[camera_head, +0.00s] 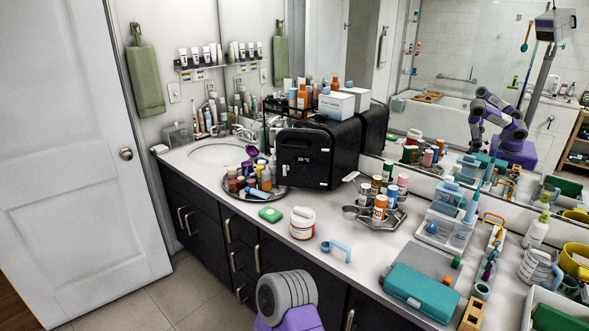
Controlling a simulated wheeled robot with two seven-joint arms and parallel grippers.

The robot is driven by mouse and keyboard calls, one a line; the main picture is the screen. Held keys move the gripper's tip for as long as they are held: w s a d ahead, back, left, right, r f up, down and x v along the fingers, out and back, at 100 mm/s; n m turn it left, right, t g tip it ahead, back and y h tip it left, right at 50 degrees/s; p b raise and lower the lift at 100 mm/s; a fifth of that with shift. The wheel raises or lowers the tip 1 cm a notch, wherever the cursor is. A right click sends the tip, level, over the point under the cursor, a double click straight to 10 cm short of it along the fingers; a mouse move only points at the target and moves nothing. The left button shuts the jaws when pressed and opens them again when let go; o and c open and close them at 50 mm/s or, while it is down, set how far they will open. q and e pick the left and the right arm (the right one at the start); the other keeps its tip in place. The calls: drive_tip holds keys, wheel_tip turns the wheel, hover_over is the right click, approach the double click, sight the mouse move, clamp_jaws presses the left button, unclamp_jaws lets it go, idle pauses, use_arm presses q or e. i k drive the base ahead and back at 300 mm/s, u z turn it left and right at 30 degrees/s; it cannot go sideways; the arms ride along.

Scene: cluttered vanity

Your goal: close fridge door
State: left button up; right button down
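The black mini fridge (345,145) stands on the vanity counter against the mirror. The door looks flush with the body or nearly so; I cannot tell whether a narrow gap is left. White boxes and several bottles rest on top of the fridge. Neither of my grippers shows directly. Only a purple and grey part of my own body is at the bottom edge, well below the fridge. My reflection is in the mirror, too small to read the grippers.
A green soap (270,214), a white jar (302,222) and a metal bottle rack (356,217) are near. The right counter is crowded, with a teal case (421,292).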

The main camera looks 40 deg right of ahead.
sight(307, 152)
drive_tip(key=z, duration=1.2)
drive_tip(key=i, duration=0.1)
drive_tip(key=z, duration=0.1)
